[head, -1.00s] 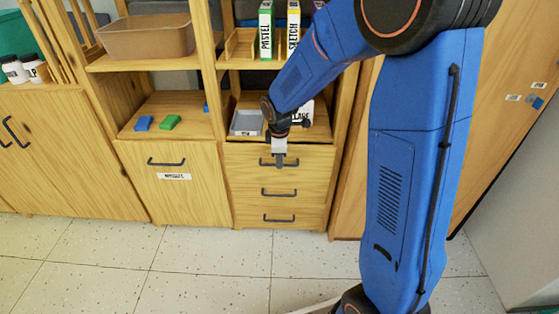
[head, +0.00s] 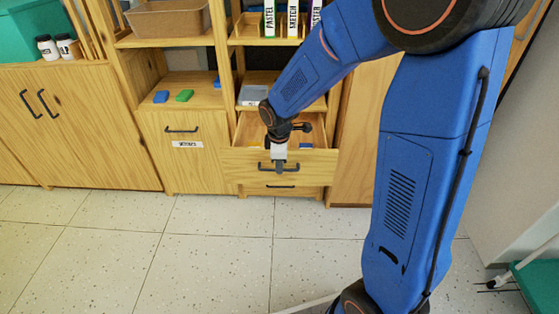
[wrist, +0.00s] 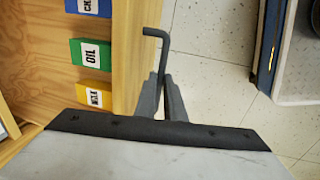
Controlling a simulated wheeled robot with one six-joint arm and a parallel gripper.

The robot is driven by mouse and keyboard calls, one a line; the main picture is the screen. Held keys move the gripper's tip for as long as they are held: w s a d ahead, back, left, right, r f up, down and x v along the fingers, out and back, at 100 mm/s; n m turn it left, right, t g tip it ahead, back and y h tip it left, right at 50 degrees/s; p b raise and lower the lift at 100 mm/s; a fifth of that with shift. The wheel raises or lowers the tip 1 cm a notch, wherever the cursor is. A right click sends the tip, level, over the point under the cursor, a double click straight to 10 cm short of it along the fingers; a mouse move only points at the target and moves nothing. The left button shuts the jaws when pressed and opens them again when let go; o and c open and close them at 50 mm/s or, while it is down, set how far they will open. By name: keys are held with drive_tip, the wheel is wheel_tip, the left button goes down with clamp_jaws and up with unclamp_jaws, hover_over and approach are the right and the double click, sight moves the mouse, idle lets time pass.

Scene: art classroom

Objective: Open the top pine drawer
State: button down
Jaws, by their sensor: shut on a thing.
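The top pine drawer (head: 235,163) is pulled out toward me from the cabinet, with part of its inside showing in the head view. My gripper (head: 279,168) is shut on its dark bar handle (head: 293,168). In the wrist view, my gripper's fingers (wrist: 164,90) close on the handle (wrist: 163,38) just outside the drawer's front board (wrist: 135,55). Inside the drawer lie a blue block (wrist: 91,7), a green block (wrist: 90,53) and a yellow block (wrist: 92,88), each with a white label.
A lower drawer handle (head: 281,186) shows under the open drawer. A labelled cabinet door (head: 184,150) stands to the left. The speckled floor (head: 215,250) in front is clear.

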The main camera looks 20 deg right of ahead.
drive_tip(key=shift+s+a, duration=0.25)
drive_tip(key=shift+s, duration=0.55)
drive_tip(key=shift+s+a, duration=0.25)
drive_tip(key=shift+s, duration=0.5)
drive_tip(key=c, duration=1.8)
unclamp_jaws()
drive_tip(key=shift+c, duration=0.2)
drive_tip(key=s+a+r, duration=0.1)
drive_tip(key=s+r, duration=0.2)
drive_tip(key=r, duration=1.4)
drive_tip(key=s+d+m+t, duration=0.1)
drive_tip(key=s+d+m, duration=0.2)
drive_tip(key=s+m, duration=0.2)
drive_tip(key=s+d+m+t, duration=0.1)
drive_tip(key=s+d+m, duration=0.3)
drive_tip(key=s, duration=0.6)
drive_tip(key=s+d+r+m, duration=0.1)
drive_tip(key=s+d+m, duration=0.2)
drive_tip(key=s+m, duration=0.2)
drive_tip(key=s, duration=0.3)
drive_tip(key=shift+s+d+m+t+y, duration=0.25)
drive_tip(key=shift+m+t+y, duration=0.05)
drive_tip(key=shift+t, duration=0.1)
